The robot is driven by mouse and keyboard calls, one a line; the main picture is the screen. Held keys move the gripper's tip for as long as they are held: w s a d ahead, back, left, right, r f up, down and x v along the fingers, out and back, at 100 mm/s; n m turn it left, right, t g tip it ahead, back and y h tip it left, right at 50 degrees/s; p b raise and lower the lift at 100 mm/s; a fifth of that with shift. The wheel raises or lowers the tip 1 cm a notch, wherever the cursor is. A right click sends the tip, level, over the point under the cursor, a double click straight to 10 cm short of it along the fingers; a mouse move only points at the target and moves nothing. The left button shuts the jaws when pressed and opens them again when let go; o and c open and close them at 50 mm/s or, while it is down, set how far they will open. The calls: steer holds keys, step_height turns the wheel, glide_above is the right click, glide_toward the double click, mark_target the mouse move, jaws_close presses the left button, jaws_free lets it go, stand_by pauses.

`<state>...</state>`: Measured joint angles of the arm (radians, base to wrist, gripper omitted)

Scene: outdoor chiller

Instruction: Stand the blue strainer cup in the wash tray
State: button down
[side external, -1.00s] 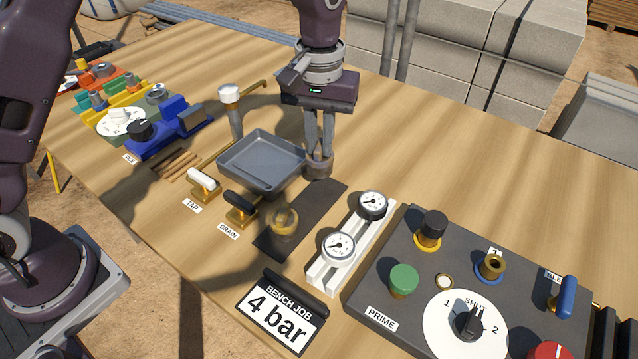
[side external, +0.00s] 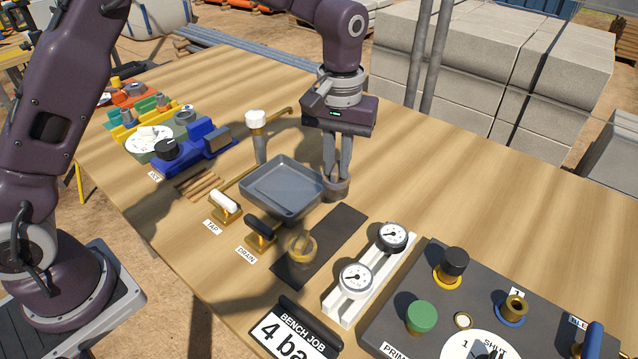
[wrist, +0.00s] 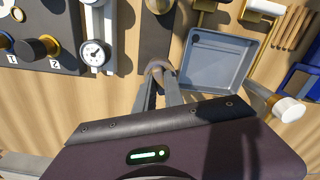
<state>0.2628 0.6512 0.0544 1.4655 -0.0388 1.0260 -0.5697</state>
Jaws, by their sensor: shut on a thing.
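My gripper (side external: 337,176) points down just right of the wash tray, its fingers close together on a small grey-brown cup (side external: 334,190). The held cup also shows between the fingertips in the wrist view (wrist: 157,67). No clear blue shows on it. It looks upright, beside the tray and outside it; I cannot tell whether it touches the bench. The wash tray (side external: 272,207) is a shallow, square, grey-blue tray and is empty. A second cup with a brass-yellow band (side external: 301,246) stands on the dark mat; no blue shows on it either.
A tap column with a white top (side external: 256,122) stands behind the tray. The white tap lever (side external: 224,202) and black drain lever (side external: 262,229) are in front. The dark mat (side external: 340,232), two gauges (side external: 356,277) and a control panel lie to the right. Bench behind the gripper is clear.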

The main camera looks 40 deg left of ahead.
steer(key=w+a+r+n, duration=0.1)
steer(key=w+a+r, duration=0.1)
steer(key=a, duration=1.1)
steer(key=shift+w+a+r+n, duration=0.15)
steer(key=shift+w+r+n, duration=0.05)
steer(key=shift+r+n, duration=0.25)
steer(key=shift+f, duration=2.45)
steer(key=shift+f, duration=0.1)
steer(key=shift+f, duration=0.15)
steer(key=shift+f, duration=0.1)
steer(key=shift+f, duration=1.15)
steer(key=shift+f, duration=0.4)
